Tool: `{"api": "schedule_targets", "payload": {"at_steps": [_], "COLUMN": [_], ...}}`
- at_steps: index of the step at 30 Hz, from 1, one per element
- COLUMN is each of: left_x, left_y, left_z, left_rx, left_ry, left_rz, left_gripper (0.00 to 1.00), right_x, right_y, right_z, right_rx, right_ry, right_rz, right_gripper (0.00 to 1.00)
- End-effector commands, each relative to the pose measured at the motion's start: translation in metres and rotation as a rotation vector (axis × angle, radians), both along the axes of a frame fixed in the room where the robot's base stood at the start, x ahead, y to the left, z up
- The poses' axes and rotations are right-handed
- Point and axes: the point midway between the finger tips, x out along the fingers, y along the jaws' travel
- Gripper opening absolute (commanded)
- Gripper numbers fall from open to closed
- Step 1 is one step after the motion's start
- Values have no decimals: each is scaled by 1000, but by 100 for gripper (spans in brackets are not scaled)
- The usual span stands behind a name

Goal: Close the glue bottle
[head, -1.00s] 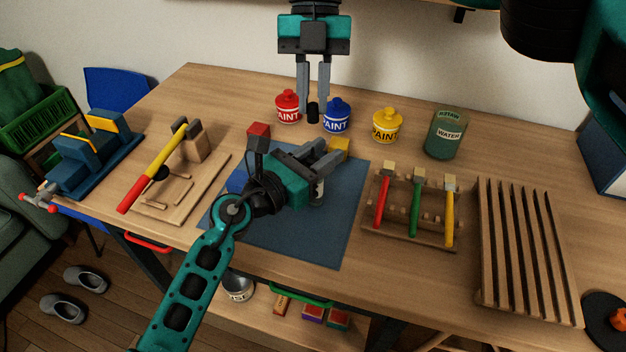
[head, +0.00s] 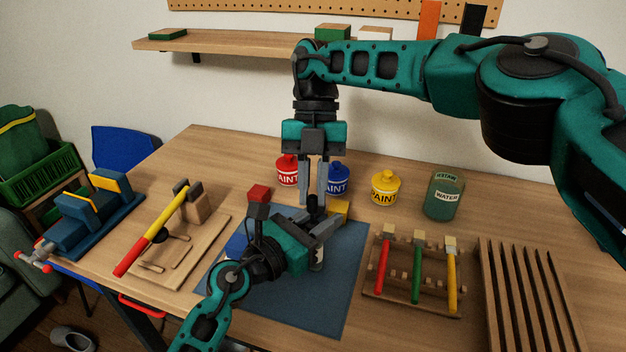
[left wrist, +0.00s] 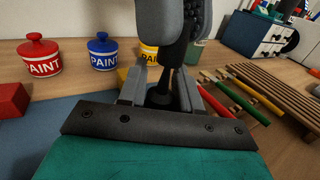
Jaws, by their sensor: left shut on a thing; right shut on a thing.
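The glue bottle (head: 317,260) stands over the blue mat, mostly hidden; a pale, labelled part of its body shows below my left gripper (head: 324,230). That gripper is shut around the bottle, and its fingers (left wrist: 160,88) flank a dark round top in the left wrist view. My right gripper (head: 315,188) points straight down above it, shut on a black cap (head: 314,208). In the left wrist view the cap (left wrist: 175,52) reaches down to the bottle's top, slightly tilted in the picture. I cannot tell whether they touch.
Red (head: 287,172), blue (head: 337,180) and yellow (head: 385,188) paint pots and a water jar (head: 443,196) stand behind. Red, blue and yellow blocks surround the bottle. A brush rack (head: 415,270) and slatted rack (head: 530,300) are right. The mat's (head: 345,275) right side is clear.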

Motion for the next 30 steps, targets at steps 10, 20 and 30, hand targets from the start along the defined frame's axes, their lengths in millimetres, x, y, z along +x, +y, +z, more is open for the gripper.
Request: {"api": "schedule_targets", "payload": {"at_steps": [10, 20, 30], "left_x": [-1, -1, -1], "left_y": [0, 0, 0], "left_z": [-4, -4, -5], "left_rx": [4, 4, 5], "left_ry": [6, 7, 8], "left_rz": [-1, -2, -2], "left_gripper": [0, 0, 0], "right_x": [0, 0, 0], "right_y": [0, 0, 0], "right_z": [-1, -17, -18], "right_rx": [0, 1, 1], "right_ry": [0, 1, 0], "right_rz": [0, -4, -4], "right_gripper": [0, 0, 0]}}
